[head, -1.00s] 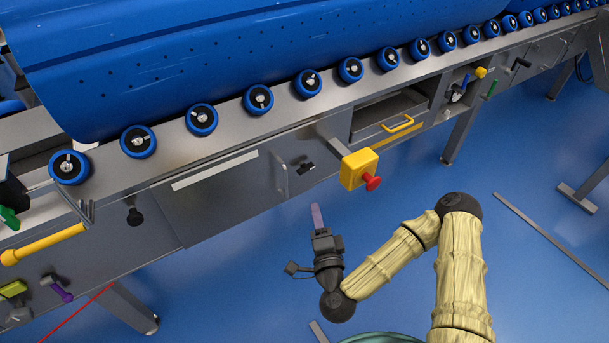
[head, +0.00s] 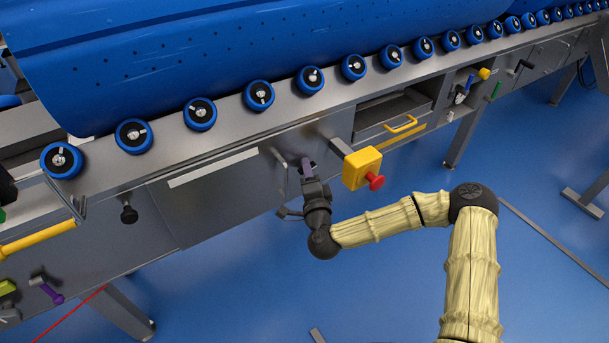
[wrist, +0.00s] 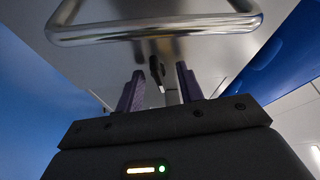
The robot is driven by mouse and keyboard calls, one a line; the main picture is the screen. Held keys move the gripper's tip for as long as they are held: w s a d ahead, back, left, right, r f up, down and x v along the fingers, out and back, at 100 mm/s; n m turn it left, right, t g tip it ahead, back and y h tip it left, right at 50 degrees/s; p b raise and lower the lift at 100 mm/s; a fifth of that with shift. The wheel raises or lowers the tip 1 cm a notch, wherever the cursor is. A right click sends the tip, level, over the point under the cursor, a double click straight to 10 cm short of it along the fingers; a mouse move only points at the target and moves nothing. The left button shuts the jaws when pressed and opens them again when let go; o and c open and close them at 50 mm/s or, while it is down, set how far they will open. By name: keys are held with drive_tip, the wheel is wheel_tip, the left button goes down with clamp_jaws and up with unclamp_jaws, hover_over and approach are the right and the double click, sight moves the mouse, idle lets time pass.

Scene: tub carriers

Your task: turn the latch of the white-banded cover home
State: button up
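The white-banded cover (head: 215,205) is a grey panel on the machine's side, with a white strip along its top. Its bar handle (head: 281,160) stands at its right end and also crosses the top of the wrist view (wrist: 155,32). The latch (wrist: 157,70), small and dark with a pale tip, lies ahead between my purple fingers in the wrist view. In the head view my gripper hides it. My gripper (head: 307,167) is open, its fingers (wrist: 158,88) apart on either side of the latch's line; I cannot tell whether they touch it.
A yellow box with a red button (head: 362,168) sticks out close to the right of my gripper. An open recess with a yellow handle (head: 401,124) lies further right. A black knob (head: 129,214) is at the cover's left.

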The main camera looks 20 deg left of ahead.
clamp_jaws()
drive_tip(key=shift+r, duration=0.1)
drive_tip(key=shift+r+p, duration=0.1)
drive_tip(key=shift+p, duration=0.25)
drive_tip(key=m+p, duration=0.2)
drive_tip(key=shift+w+g+p, duration=0.1)
drive_tip(key=shift+g+p, duration=0.2)
drive_tip(key=shift+p, duration=0.05)
drive_tip(key=shift+a+r, duration=0.1)
drive_tip(key=shift+r, duration=0.05)
idle(0.7)
